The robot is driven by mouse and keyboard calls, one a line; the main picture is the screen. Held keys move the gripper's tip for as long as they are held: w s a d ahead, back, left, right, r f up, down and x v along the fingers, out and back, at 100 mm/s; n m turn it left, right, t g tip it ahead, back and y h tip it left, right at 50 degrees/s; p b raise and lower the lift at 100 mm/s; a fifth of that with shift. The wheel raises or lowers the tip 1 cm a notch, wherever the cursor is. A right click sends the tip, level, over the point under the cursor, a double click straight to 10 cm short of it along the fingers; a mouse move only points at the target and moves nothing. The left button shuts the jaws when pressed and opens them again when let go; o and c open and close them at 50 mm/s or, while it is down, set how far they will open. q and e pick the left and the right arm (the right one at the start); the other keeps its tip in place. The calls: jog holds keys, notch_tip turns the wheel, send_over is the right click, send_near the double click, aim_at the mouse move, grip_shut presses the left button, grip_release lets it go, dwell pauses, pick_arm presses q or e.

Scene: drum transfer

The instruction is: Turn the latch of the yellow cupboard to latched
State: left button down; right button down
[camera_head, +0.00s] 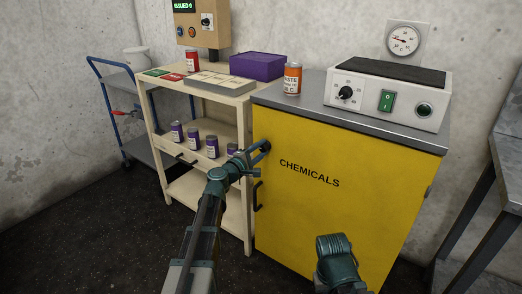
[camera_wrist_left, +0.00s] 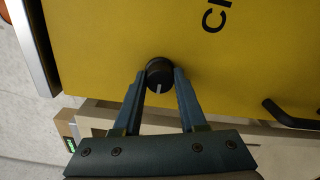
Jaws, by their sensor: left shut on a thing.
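The yellow cupboard (camera_head: 330,215) is marked "CHEMICALS" and its door is shut. Its latch is a round black knob (camera_wrist_left: 159,72) with a pale mark, on the door near its left edge. My left gripper (camera_wrist_left: 160,85) has its two fingers on either side of the knob, shut on it. In the head view my left gripper (camera_head: 262,148) reaches the door's upper left, and its fingers partly hide the knob. The black door handle (camera_head: 258,196) is below the knob. My right arm shows at the bottom of the head view, but its fingers cannot be made out.
An orange waste can (camera_head: 292,78) and a white device with a dial (camera_head: 388,92) stand on the cupboard's grey top. A cream shelf (camera_head: 200,115) with several purple-labelled cans is to the left. A metal table (camera_head: 505,150) stands at the right.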

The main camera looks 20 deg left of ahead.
pick_arm(q)
jog(key=shift+c, duration=2.3)
grip_release()
jog(key=v, duration=1.4)
jog(key=shift+w+d, duration=0.1)
